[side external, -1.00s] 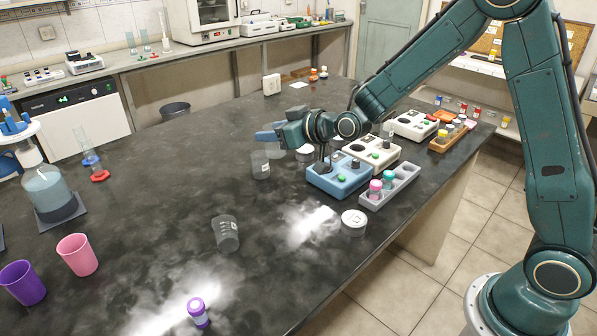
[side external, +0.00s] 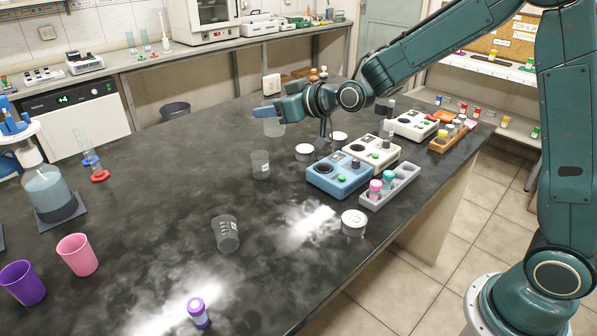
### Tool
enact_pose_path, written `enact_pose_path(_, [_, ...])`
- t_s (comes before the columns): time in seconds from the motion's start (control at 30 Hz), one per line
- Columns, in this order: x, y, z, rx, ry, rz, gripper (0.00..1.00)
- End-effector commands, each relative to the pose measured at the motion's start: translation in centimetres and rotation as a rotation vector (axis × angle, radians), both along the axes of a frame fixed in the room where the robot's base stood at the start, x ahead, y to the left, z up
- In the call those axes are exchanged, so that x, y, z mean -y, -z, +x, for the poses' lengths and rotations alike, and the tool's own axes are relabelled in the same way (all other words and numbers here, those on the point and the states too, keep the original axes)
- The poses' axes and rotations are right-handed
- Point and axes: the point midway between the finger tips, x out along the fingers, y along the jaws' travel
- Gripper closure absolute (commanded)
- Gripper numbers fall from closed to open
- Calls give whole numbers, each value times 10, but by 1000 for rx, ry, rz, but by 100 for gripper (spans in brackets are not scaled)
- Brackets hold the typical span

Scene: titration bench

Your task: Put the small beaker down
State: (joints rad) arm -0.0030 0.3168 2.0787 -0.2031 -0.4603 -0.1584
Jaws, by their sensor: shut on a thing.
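My gripper (side external: 266,112), with blue fingers, is shut on a small clear beaker (side external: 274,128) beyond the middle of the black bench. The beaker hangs below the fingers and looks upright; the fingers hide its upper part. I cannot tell for sure how far its base is above the bench top. A second clear beaker (side external: 260,165) with a white label stands just in front of it in the picture. A third, graduated clear beaker (side external: 226,234) is nearer the camera.
Round white-topped dishes (side external: 304,153), a blue device (side external: 339,176), a white device (side external: 372,151) and a grey rack (side external: 390,187) are to the right. A pink cup (side external: 77,255) and a purple cup (side external: 22,283) are front left. The bench left of my gripper is clear.

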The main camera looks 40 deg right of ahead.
Motion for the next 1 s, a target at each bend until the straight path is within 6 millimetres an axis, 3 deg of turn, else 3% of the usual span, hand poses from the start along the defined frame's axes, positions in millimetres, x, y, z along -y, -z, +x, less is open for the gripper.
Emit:
enact_pose_path(0.27, [-5,2,-2,-1,-17,1,76])
enact_pose_path(0.47, [-26,8,-11,-1,-95,2,76])
enact_pose_path(0.77, [-86,20,-46,-3,-344,3,76])
enact_pose_path(1.0, [-143,21,-93,-2,-618,3,76])
